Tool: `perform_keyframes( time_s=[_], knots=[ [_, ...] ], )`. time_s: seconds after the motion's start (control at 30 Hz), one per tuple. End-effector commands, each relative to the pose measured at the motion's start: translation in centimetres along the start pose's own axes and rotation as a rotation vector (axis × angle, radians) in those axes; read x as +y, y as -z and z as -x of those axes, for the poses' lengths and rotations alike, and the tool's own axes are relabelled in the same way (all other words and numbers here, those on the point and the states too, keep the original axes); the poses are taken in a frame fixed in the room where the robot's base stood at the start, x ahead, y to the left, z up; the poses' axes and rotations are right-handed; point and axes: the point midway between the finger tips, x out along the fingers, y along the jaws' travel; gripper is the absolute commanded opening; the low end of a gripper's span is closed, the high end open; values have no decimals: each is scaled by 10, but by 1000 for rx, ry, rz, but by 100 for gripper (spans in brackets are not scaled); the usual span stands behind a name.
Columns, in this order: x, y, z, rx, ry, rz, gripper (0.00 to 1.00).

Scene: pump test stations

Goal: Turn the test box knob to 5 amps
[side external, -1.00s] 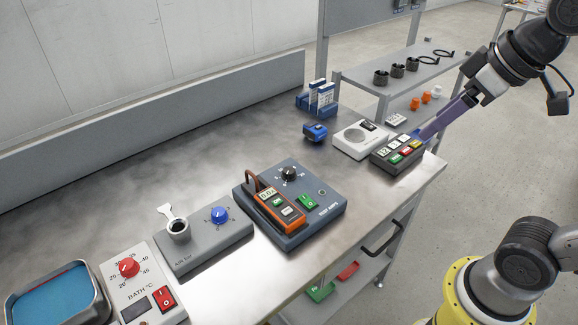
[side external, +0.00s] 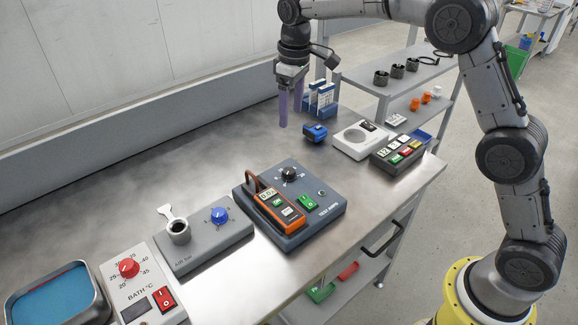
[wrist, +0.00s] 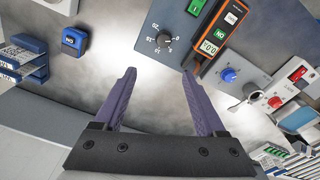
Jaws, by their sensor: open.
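The test box (side external: 326,222) is a dark blue-grey box labelled TEST AMPS, in the middle of the bench. Its black knob (side external: 289,174) is on the back part of its top, and it also shows in the wrist view (wrist: 164,40) with a numbered dial around it. An orange clamp meter (side external: 278,208) with a lit display lies on the box, beside a green switch (side external: 307,203). My gripper (side external: 290,125) is open and empty, its purple fingers pointing down above the bench behind the test box, apart from the knob. The pointer's exact reading is too small to tell.
A grey box with a blue knob (side external: 219,215) and a bath controller with a red knob (side external: 129,268) stand left. A blue block (side external: 315,132), a blue rack (side external: 321,99), a white device (side external: 361,140) and a button box (side external: 398,151) stand right.

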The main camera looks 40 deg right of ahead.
Motion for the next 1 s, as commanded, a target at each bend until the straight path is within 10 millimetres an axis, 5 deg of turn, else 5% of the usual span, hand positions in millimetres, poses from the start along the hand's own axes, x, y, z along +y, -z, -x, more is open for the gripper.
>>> perform_keyframes(
  time_s=[0.1, 0.37, 1.0],
  knots=[
    [-3, 2, -28, -48, 14, 6, 73],
    [-6, 0, -54, -66, 20, 9, 73],
    [-8, -8, -163, -66, 20, 8, 73]
  ],
)
